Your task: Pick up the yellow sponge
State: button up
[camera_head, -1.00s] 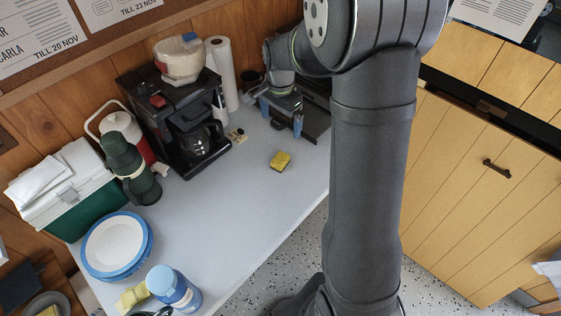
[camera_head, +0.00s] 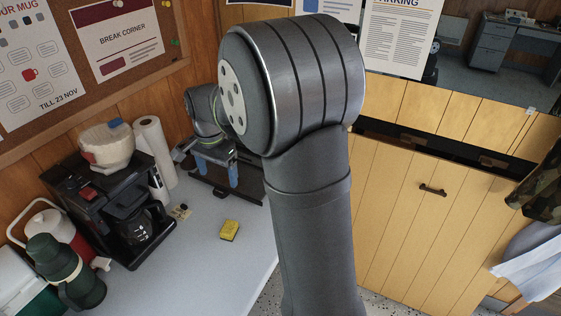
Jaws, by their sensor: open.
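The yellow sponge (camera_head: 229,231) lies flat on the pale grey table top (camera_head: 195,275), near its right part. Nothing touches it. My gripper (camera_head: 214,174) hangs beyond the sponge, a little to its left in the picture. It points down, with its two blue-tipped fingers spread apart and nothing between them. The fingertips are clear of the sponge. My own arm hides the area to the right of the gripper.
A black coffee maker (camera_head: 85,190) with a glass jug stands left of the sponge. Behind it is a white paper roll (camera_head: 154,150). A dark green flask (camera_head: 68,275) is at lower left. A dark flat tray-like thing (camera_head: 247,187) lies behind the gripper.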

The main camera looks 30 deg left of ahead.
jog(key=n+h, duration=0.4)
jog(key=n, duration=1.6)
send_near(228, 227)
jog(key=shift+t+h, duration=0.3)
jog(key=shift+t, duration=0.1)
jog(key=f, duration=0.1)
jog(key=d+f, duration=0.1)
jog(key=s+d+f, duration=0.1)
jog(key=f, duration=0.1)
jog(key=shift+w+a+x, duration=0.1)
jog(key=shift+w+x, duration=0.05)
jog(key=shift+x, duration=0.8)
jog(key=shift+w+a+x, duration=0.1)
jog(key=shift+a+x, duration=0.05)
jog(key=shift+x, duration=0.8)
jog(key=shift+w+a+x, duration=0.1)
jog(key=shift+w+x, duration=0.05)
jog(key=shift+x, duration=0.8)
jog(key=shift+f, duration=0.15)
jog(key=c, duration=1.1)
